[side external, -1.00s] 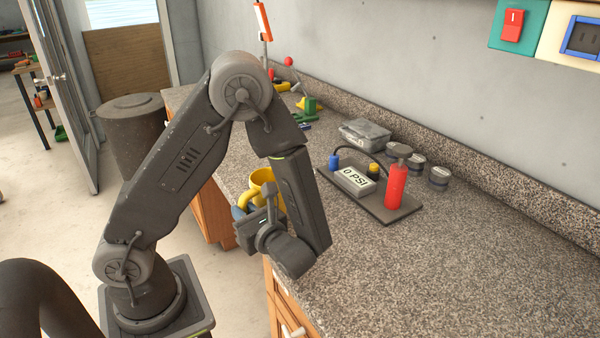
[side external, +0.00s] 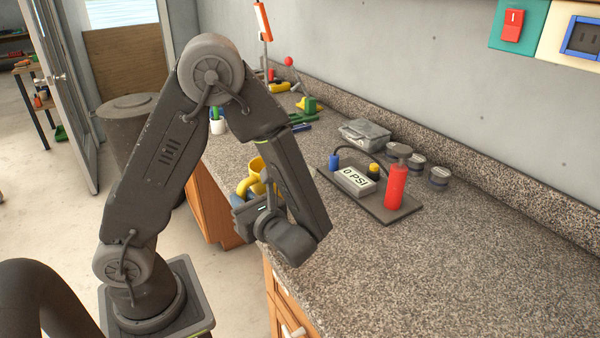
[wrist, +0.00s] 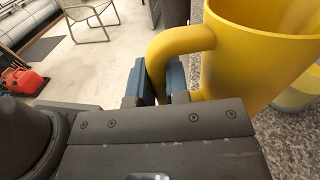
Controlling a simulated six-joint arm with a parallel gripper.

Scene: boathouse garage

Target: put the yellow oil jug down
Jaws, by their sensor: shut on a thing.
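The yellow oil jug (side external: 256,168) is near the front edge of the counter, partly hidden by my wrist in the side view. In the wrist view the jug (wrist: 258,50) fills the upper right, open top upward. My gripper (wrist: 160,82) is shut on its curved handle, with one blue-grey finger on each side. I cannot tell whether the jug's base touches the counter.
The speckled counter (side external: 430,270) has free room at the front right. A black board with a 0 PSI gauge (side external: 355,180) and red cylinder (side external: 396,185) stands behind my wrist. A clear box (side external: 364,133) and jars (side external: 439,177) are farther back. A yellowish container (wrist: 297,92) shows beyond the jug.

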